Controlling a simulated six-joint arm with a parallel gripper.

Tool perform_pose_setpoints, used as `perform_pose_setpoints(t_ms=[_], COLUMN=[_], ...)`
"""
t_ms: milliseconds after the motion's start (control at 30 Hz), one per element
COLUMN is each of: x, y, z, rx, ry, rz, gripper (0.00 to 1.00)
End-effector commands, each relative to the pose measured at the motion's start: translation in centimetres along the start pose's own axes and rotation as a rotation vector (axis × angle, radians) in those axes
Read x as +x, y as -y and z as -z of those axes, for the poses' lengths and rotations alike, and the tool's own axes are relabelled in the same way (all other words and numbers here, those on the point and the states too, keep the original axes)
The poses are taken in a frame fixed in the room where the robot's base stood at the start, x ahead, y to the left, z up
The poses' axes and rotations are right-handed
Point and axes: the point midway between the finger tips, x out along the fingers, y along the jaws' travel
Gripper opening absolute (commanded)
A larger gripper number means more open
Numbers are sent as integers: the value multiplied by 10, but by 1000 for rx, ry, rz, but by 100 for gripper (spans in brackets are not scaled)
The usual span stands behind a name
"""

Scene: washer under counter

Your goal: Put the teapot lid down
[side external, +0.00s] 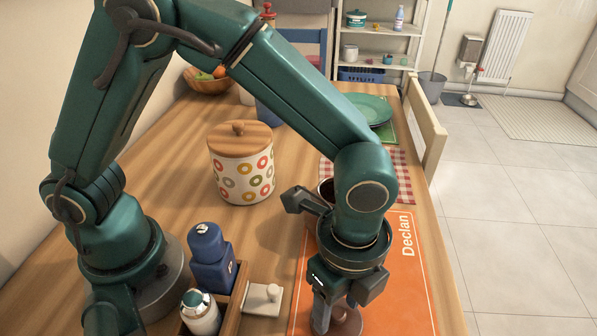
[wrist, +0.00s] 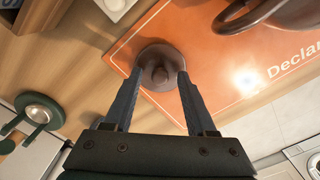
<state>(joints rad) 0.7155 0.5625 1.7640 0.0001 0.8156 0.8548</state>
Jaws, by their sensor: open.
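The brown teapot lid (wrist: 162,53), round with a small knob, lies knob up on the orange mat (wrist: 120,48), near its edge. In the side view the lid (side external: 347,325) is partly hidden under my gripper (side external: 336,316). In the wrist view my gripper (wrist: 159,78) is open, with one finger on each side of the knob; I cannot tell whether they touch it. The dark brown teapot (wrist: 290,14) shows in part at the top right of the wrist view, with its loop handle toward the lid.
Left of the mat are a small white knobbed dish (side external: 262,299), a wooden caddy (side external: 232,312) with a blue bottle (side external: 211,258) and a white shaker (side external: 200,313). A dotted canister (side external: 241,172) stands farther back. The mat's right part (side external: 405,300) is clear.

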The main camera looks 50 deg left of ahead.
Motion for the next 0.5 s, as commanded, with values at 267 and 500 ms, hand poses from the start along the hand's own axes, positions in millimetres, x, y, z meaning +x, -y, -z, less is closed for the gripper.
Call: perform_pose_setpoints(t_ms=[267, 500], x=[-45, -95], y=[1, 1], z=[1, 1], rx=[0, 0], ry=[-6, -5], rz=[7, 6], gripper=[57, 57])
